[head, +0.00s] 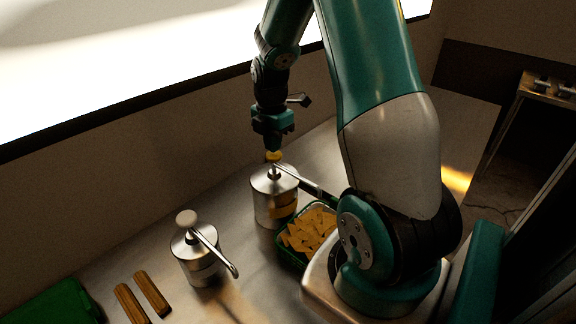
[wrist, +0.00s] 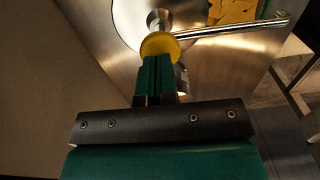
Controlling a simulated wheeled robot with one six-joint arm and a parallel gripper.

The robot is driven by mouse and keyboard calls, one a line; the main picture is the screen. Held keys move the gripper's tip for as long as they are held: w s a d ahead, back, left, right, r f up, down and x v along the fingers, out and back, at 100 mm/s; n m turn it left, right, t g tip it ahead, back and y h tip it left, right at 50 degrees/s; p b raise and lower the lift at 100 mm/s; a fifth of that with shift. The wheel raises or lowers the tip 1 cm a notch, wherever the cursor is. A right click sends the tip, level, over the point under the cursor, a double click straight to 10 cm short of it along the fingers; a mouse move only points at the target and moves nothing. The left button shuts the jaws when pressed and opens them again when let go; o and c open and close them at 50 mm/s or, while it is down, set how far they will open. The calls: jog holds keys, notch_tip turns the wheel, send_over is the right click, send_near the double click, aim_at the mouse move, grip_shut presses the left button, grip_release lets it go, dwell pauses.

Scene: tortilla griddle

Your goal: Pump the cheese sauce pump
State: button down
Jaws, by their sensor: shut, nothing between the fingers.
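The cheese sauce pump, taken as the one with the yellow knob, is a round steel canister (head: 274,196) in the middle of the counter. Its yellow knob (head: 273,156) stands on top, and a thin spout runs to the right. My gripper (head: 272,150) is shut and empty, pointing down right at the knob. In the wrist view the fingertips (wrist: 159,62) overlap the yellow knob (wrist: 160,45); whether they touch it I cannot tell. The canister lid (wrist: 128,18) and spout (wrist: 235,29) also show there. The knob's near side is partly hidden by the fingers.
A second steel pump with a white knob (head: 186,219) stands to the left. A green tray of yellow chips (head: 308,236) sits right of the canister, close to my arm's base. Two brown bars (head: 142,297) and a green board (head: 52,303) lie front left. A wall runs behind.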

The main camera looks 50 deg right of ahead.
jog(key=shift+f, duration=0.15)
jog(key=shift+f+b, duration=0.45)
jog(key=shift+f, duration=0.25)
jog(key=shift+f+b, duration=0.5)
jog(key=shift+f, duration=0.1)
jog(key=shift+r+p, duration=1.25)
jog(key=shift+r, duration=0.25)
